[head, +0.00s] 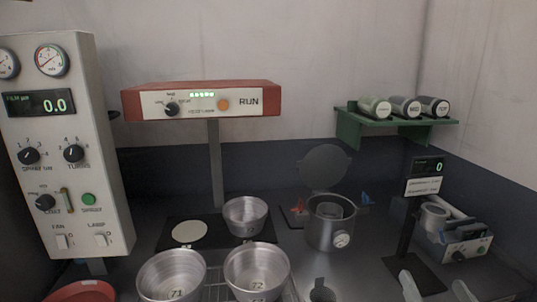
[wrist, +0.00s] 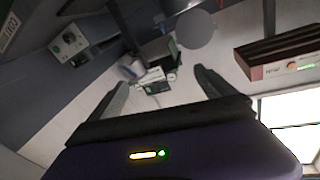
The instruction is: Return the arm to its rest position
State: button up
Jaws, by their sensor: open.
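My gripper (head: 436,287) shows at the lower right edge of the head view as two pale fingertips, apart and with nothing between them. In the wrist view my gripper (wrist: 160,80) has its two fingers spread wide, with only the distant room between them. A metal pan marked 71 (head: 171,276) and one marked 72 (head: 257,268) stand side by side at the front on a wire rack (head: 216,291). A third metal pan (head: 245,216) stands behind them on a dark plate (head: 214,241), next to a pale disc (head: 189,232). My gripper is well to the right of all three pans.
A control panel (head: 65,150) stands at left, and a red RUN unit (head: 201,101) on a post at the back. A lidded metal pot (head: 325,232) is mid-right. A display stand (head: 427,187) and a boxy device (head: 465,245) stand near my gripper. A green shelf (head: 390,118) holds three cylinders.

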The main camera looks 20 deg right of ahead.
jog(key=s+a+f+n+y, duration=0.4)
jog(key=s+a+f, duration=0.2)
jog(key=s+a, duration=0.3)
jog(key=s+a+f+n+g+y, duration=0.1)
jog(key=s+a+f+n+y, duration=0.3)
jog(key=s+a, duration=0.6)
jog(key=a+f+y, duration=0.1)
jog(key=a+f, duration=0.1)
jog(key=a, duration=0.3)
jog(key=shift+a+n+y, duration=0.3)
